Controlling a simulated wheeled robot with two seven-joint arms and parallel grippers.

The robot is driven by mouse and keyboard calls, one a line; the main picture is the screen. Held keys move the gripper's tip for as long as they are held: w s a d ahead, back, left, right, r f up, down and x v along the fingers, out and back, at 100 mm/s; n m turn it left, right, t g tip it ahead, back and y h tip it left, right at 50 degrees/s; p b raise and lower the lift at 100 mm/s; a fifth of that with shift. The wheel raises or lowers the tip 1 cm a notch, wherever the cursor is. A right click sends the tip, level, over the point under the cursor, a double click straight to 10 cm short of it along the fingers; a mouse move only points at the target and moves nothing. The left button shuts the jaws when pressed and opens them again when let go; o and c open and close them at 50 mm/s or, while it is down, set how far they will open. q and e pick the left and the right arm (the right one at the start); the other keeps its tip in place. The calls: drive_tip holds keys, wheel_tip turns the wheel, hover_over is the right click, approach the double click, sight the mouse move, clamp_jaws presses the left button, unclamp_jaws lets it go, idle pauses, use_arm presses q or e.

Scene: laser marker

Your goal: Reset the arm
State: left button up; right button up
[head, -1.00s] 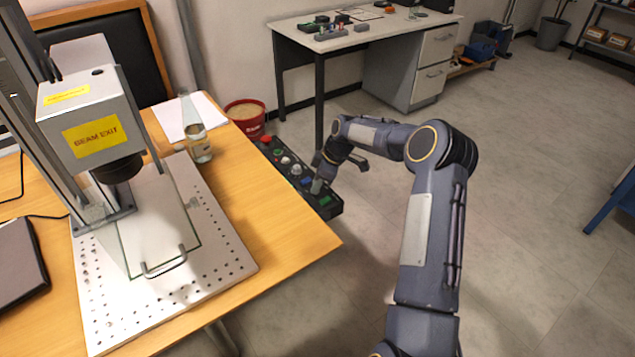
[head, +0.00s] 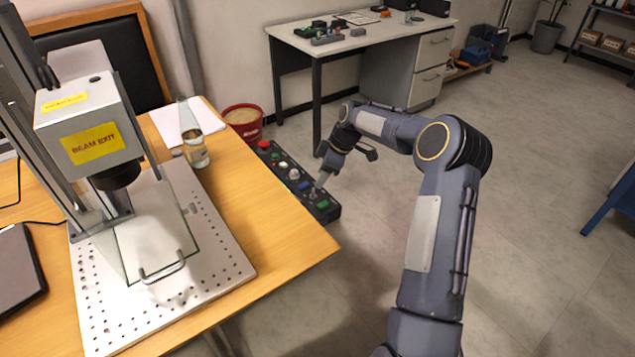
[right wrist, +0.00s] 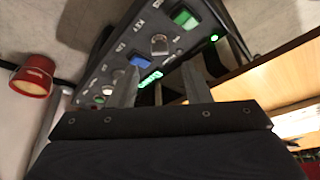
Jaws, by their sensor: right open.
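My right arm reaches in from the lower right in the head view. Its gripper (head: 345,168) is beside the front part of a black control box (head: 325,210) at the right edge of the wooden table. The box carries several coloured buttons and knobs. Nothing shows between the fingers. My left gripper is not in view.
A laser marker marked BEAM EXIT (head: 92,143) stands on a perforated plate (head: 225,272). A glass bottle (head: 195,150), white paper (head: 170,124) and a red bucket (head: 243,122) are near the box. A white desk (head: 365,30) stands behind.

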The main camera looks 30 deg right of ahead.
drive_tip(key=shift+v, duration=0.95)
drive_tip(key=s+a+r+m+p, duration=0.1)
drive_tip(key=s+a+r+p, duration=0.1)
drive_tip(key=s+a+r, duration=0.3)
drive_tip(key=s+a+r+m+p, duration=0.1)
drive_tip(key=s+r, duration=0.2)
drive_tip(key=r, duration=0.4)
drive_tip(key=s+a+r+m+p, duration=0.1)
drive_tip(key=s+a+r+p, duration=0.15)
drive_tip(key=s+r, duration=0.2)
drive_tip(key=s+a+r+m+t+p, duration=0.1)
drive_tip(key=s+a+m, duration=0.3)
drive_tip(key=s, duration=0.7)
drive_tip(key=s+a+r+m+t+p, duration=0.1)
drive_tip(key=s+a+m+p, duration=0.3)
drive_tip(key=s, duration=0.8)
drive_tip(key=a+r, duration=0.1)
drive_tip(key=a, duration=0.1)
drive_tip(key=shift+a+r+m+t, duration=0.35)
drive_tip(key=shift+r+m+t, duration=0.05)
